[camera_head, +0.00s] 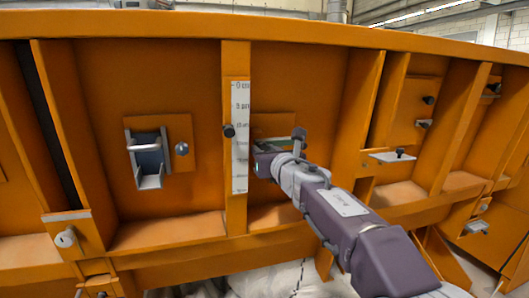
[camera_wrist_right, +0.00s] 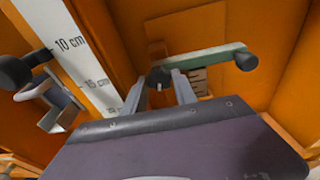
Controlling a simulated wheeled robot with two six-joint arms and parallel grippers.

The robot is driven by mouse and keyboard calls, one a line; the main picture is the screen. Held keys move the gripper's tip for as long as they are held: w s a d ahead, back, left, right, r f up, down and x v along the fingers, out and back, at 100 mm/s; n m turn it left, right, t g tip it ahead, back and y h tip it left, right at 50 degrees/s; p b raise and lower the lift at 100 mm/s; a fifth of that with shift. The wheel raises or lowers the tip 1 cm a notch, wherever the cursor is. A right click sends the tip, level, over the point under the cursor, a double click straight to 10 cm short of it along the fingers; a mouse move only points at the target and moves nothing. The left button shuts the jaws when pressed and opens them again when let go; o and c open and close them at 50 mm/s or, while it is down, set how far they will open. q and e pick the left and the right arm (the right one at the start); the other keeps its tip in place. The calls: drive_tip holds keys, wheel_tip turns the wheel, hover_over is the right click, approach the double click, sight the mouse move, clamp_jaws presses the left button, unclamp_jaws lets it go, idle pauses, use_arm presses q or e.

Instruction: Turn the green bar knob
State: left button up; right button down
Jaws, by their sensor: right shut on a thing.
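In the head view my right gripper (camera_head: 276,152) is against the panel right of the ruler and hides most of the knob. My left gripper is not in view.
A white centimetre ruler (camera_head: 240,165) runs down the orange upright beside the knob, with a dark knob (camera_head: 229,131) on it. A metal bracket (camera_head: 148,160) is to the left. Orange ribs and a small shelf plate (camera_head: 392,156) stand to the right.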

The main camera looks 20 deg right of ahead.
drive_tip(key=shift+a+f+m+t+b, duration=0.1)
drive_tip(key=shift+m+t+b, duration=0.9)
drive_tip(key=shift+m, duration=4.15)
drive_tip(key=shift+d+m+t+b, duration=0.1)
drive_tip(key=shift+m+t+b, duration=0.25)
drive_tip(key=shift+m+b, duration=3.15)
drive_tip(key=shift+a+f+m+t+p, duration=0.1)
drive_tip(key=shift+m+t+p, duration=0.45)
drive_tip(key=shift+m, duration=6.3)
drive_tip(key=shift+r+m, duration=0.1)
drive_tip(key=shift+m, duration=0.2)
drive_tip(key=c, duration=1.3)
unclamp_jaws()
drive_tip(key=shift+c, duration=0.2)
